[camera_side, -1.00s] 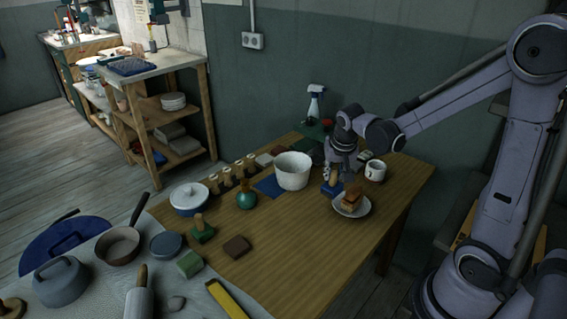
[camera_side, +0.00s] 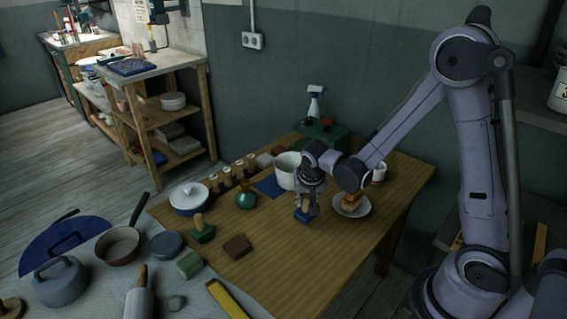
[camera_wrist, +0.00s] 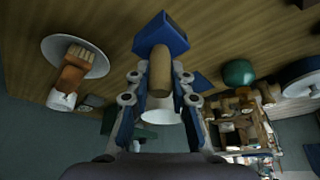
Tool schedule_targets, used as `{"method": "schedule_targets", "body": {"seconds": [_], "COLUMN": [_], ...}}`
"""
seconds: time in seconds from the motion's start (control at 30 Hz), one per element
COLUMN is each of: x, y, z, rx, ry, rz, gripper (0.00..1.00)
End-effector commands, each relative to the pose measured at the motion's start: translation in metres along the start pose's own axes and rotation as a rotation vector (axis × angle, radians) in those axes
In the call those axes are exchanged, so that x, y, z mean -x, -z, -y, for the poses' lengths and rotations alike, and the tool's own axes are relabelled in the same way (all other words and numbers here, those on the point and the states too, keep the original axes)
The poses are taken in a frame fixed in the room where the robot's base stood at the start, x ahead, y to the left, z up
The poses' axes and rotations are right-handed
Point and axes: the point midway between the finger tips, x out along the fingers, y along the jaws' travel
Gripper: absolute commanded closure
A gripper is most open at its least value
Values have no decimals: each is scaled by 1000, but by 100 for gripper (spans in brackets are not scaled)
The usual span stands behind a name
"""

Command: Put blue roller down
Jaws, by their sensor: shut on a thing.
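The blue roller, a blue block (camera_side: 302,215) with a wooden handle, is in my gripper (camera_side: 308,198). In the wrist view, the fingers of my gripper (camera_wrist: 160,78) are shut on both sides of the wooden handle (camera_wrist: 160,68). The blue block (camera_wrist: 162,33) points away from the fingers. In the side view the roller is upright, low over or on the wooden table (camera_side: 270,240), in front of the white pot. I cannot tell whether its block touches the table.
A white plate (camera_side: 364,210) with a wooden-handled brush (camera_wrist: 73,77) lies just right of the roller. A white pot (camera_side: 285,168) stands behind, and a green round vase (camera_side: 246,200) to the left. The table front of the roller is bare.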

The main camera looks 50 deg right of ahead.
Motion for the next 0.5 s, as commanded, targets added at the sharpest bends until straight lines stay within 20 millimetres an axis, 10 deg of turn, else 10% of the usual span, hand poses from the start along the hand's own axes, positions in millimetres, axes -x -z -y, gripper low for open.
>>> {"method": "schedule_targets", "body": {"seconds": [0.5], "x": [-37], "y": [-16], "z": [6], "rx": [-1], "ry": [-1], "rz": [-1], "gripper": [100]}}
